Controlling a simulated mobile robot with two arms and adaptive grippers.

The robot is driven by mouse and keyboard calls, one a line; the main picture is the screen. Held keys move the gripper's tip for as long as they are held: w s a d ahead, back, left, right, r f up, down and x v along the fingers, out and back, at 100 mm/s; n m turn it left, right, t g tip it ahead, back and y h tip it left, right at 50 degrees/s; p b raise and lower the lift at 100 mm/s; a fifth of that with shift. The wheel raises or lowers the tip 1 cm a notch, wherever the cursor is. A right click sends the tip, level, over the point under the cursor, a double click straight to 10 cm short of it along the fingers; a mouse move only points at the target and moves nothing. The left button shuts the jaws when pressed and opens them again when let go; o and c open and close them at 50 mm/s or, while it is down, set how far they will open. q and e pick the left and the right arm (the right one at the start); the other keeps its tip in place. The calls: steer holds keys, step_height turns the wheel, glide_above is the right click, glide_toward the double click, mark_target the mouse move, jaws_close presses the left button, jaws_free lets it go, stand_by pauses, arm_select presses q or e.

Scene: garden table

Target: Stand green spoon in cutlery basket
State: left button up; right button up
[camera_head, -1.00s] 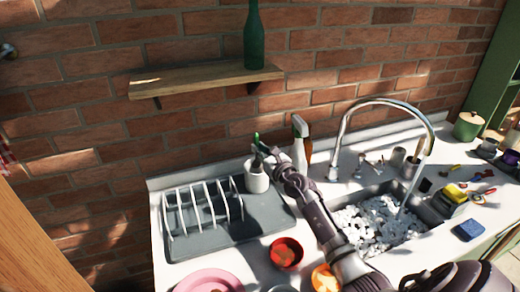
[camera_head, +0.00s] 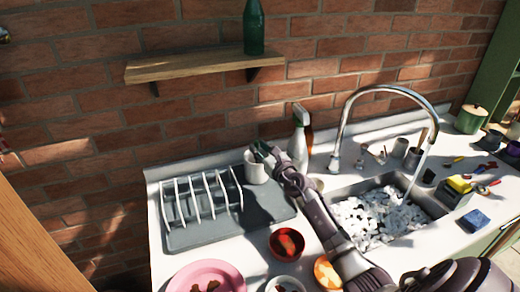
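The cutlery basket appears to be the white cup-shaped holder (camera_head: 254,171) on the right rear part of the grey drying mat, near the wall. My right gripper (camera_head: 263,153) is at its rim, reaching in from the lower right and covering part of its opening. A small green piece, apparently the green spoon (camera_head: 259,146), shows at the gripper's fingers over the holder. The rest of the spoon is hidden, and I cannot tell whether it touches the bottom. The fingers are too small and dark to tell open from shut. My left gripper is out of view.
A white wire dish rack (camera_head: 203,200) stands left of the holder on the grey mat (camera_head: 210,233). A spray bottle (camera_head: 298,147) stands close on the right. A tap (camera_head: 345,115) arches over the sink (camera_head: 431,202). Bowls and a pink plate (camera_head: 180,280) lie in front.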

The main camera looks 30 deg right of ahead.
steer(key=shift+o, duration=0.6)
steer(key=shift+s, duration=0.2)
steer(key=s, duration=1.1)
steer(key=shift+s+a, duration=0.3)
steer(key=shift+r, duration=0.1)
